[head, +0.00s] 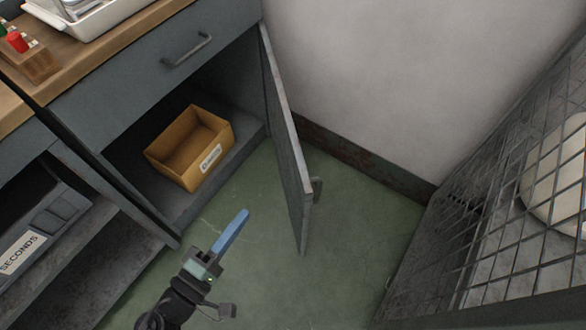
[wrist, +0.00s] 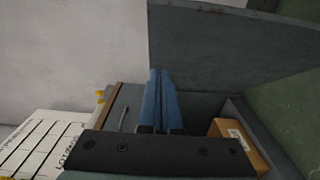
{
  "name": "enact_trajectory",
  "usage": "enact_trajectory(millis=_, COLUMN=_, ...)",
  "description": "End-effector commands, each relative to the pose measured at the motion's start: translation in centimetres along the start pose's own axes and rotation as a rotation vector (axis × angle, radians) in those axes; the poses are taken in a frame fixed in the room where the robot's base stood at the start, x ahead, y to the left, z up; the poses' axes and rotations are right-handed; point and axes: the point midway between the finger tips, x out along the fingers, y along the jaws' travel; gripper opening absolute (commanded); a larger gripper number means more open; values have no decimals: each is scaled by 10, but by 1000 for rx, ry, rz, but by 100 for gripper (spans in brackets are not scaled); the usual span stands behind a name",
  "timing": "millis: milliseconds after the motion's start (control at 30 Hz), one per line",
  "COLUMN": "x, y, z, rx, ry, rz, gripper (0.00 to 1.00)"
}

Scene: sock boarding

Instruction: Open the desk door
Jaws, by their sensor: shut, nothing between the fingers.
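The desk door (head: 290,150) is a grey panel hinged at the right side of the desk (head: 125,85). It stands swung well out from the cabinet opening, with a small handle (head: 317,188) near its free edge. My gripper (head: 243,214), with blue fingers, is shut and empty. In the head view it is over the green floor, in front of the opening and left of the door, apart from it. In the wrist view the shut fingers (wrist: 158,75) point toward the opening, and the door's inner face (wrist: 225,50) fills the upper right.
An open cardboard box (head: 205,160) sits inside the cabinet. A drawer with a bar handle (head: 188,50) is above the opening. A wire mesh cage (head: 500,190) stands at the right. Green floor (head: 360,230) is clear between door and cage.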

Motion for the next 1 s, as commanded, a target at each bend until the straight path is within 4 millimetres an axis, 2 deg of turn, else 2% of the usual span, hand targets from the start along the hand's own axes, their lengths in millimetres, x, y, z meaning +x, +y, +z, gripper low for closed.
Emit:
enact_trajectory(millis=167, x=29, y=-1, z=1, rx=1, ry=-6, rz=2, gripper=0)
enact_trajectory(millis=500, x=100, y=-2, z=3, rx=1, ry=-6, rz=1, gripper=0)
enact_trajectory(millis=700, x=117, y=-1, z=23, rx=0, ry=-3, rz=0, gripper=0)
enact_trajectory(millis=1000, x=123, y=0, z=29, rx=0, ry=-1, rz=0, gripper=0)
